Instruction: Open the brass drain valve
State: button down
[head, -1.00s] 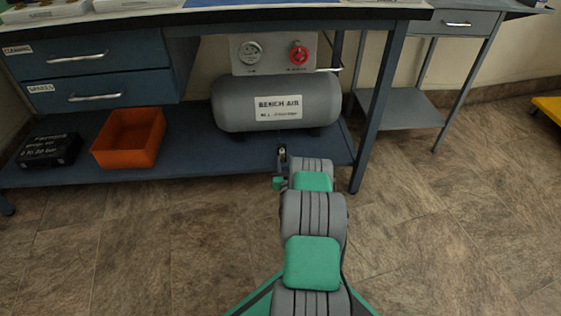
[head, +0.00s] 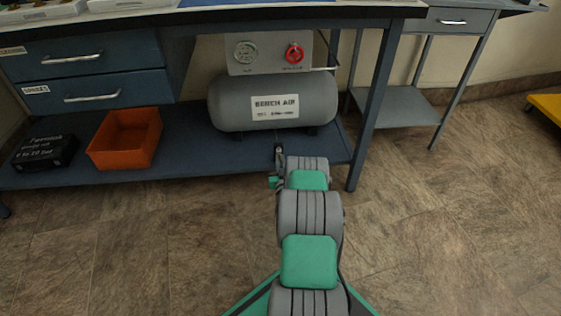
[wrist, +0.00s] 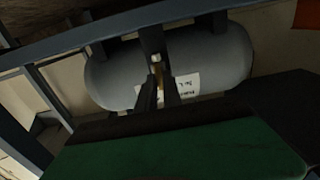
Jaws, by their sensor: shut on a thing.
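The grey BENCH AIR tank (head: 272,101) lies on the lower shelf of the blue bench. My gripper (head: 279,155) is low in front of it at the shelf's front edge. In the wrist view, where the tank (wrist: 215,62) appears upside down, my gripper (wrist: 157,84) has its dark fingers close together on a narrow brass-coloured piece, the brass drain valve (wrist: 158,72), with a small pale tip beyond. The fingers hide much of the valve, and how far its handle is turned cannot be told. I cannot make out the valve in the head view.
A panel with a grey wheel (head: 245,52) and a red wheel (head: 294,54) is above the tank. An orange bin (head: 126,138) and a black case (head: 45,152) sit on the shelf at left. A bench leg (head: 375,110) stands right of my arm.

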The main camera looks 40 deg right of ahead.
jog(key=shift+n, duration=0.4)
jog(key=n, duration=1.6)
jog(key=shift+w+a+f+n, duration=0.1)
jog(key=shift+a+f+n, duration=0.15)
jog(key=shift+n, duration=0.45)
jog(key=c, duration=1.5)
grip_release()
jog(key=p+v, duration=0.2)
jog(key=v, duration=0.5)
jog(key=shift+s+a+p, duration=0.2)
jog(key=shift+s+p, duration=0.15)
